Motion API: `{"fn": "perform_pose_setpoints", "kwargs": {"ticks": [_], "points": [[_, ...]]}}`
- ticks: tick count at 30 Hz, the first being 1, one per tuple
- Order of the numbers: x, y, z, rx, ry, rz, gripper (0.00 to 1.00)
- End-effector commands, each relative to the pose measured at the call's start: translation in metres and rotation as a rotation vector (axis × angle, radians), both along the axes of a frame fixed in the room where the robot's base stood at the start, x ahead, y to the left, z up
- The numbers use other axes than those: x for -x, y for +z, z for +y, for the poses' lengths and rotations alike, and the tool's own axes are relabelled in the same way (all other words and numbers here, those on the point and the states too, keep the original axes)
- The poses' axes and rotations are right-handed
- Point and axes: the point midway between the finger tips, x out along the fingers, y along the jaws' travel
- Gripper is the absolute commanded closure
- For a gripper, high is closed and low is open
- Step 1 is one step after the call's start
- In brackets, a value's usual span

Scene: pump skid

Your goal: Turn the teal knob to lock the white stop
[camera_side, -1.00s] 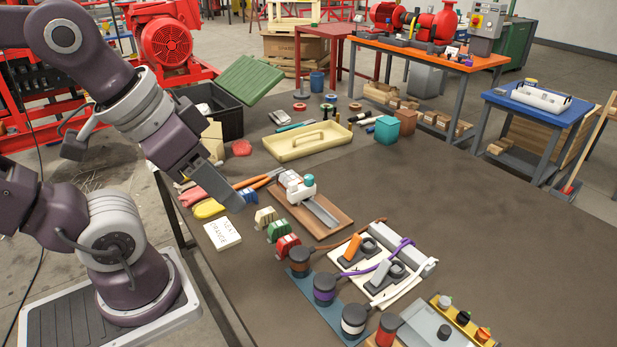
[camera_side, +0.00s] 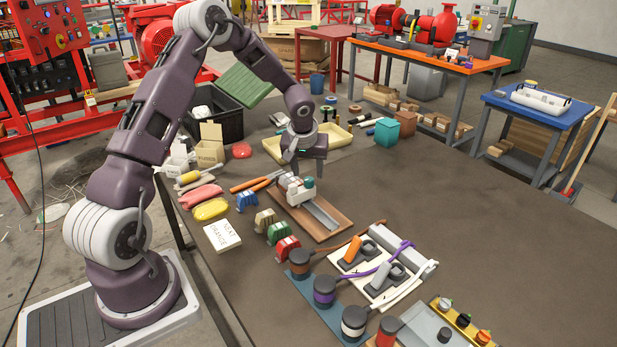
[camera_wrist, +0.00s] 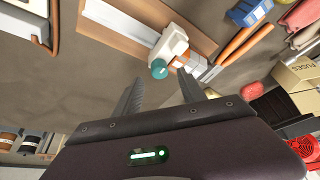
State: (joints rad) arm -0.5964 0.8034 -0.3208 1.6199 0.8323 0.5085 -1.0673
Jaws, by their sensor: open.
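The white stop (camera_side: 297,190) sits on a metal rail fixed to a brown wooden board (camera_side: 332,221). The teal knob (camera_side: 308,182) is on the stop's side; it also shows in the wrist view (camera_wrist: 159,69), on the end of the white stop (camera_wrist: 171,44). My gripper (camera_side: 305,168) is above the stop in the side view, pointing down. In the wrist view my gripper's two fingers (camera_wrist: 160,88) are apart and empty, with the knob between and beyond their tips. I cannot tell how far the tips are from the knob.
Orange-handled tools (camera_side: 258,182) lie left of the board. Blue, tan, green and red blocks (camera_side: 265,219) line its near left side. A cream tray (camera_side: 300,145) lies behind. Switches and cables (camera_side: 370,262) stand in front.

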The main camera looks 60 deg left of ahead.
Motion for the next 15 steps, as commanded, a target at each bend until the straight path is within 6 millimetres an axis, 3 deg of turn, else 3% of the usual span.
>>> {"fn": "perform_pose_setpoints", "kwargs": {"ticks": [6, 15], "points": [[-0.009, -0.030, 0.008, 0.001, 0.000, 0.001, 0.52], [-0.010, -0.034, 0.009, 0.000, -0.001, 0.000, 0.54]]}}
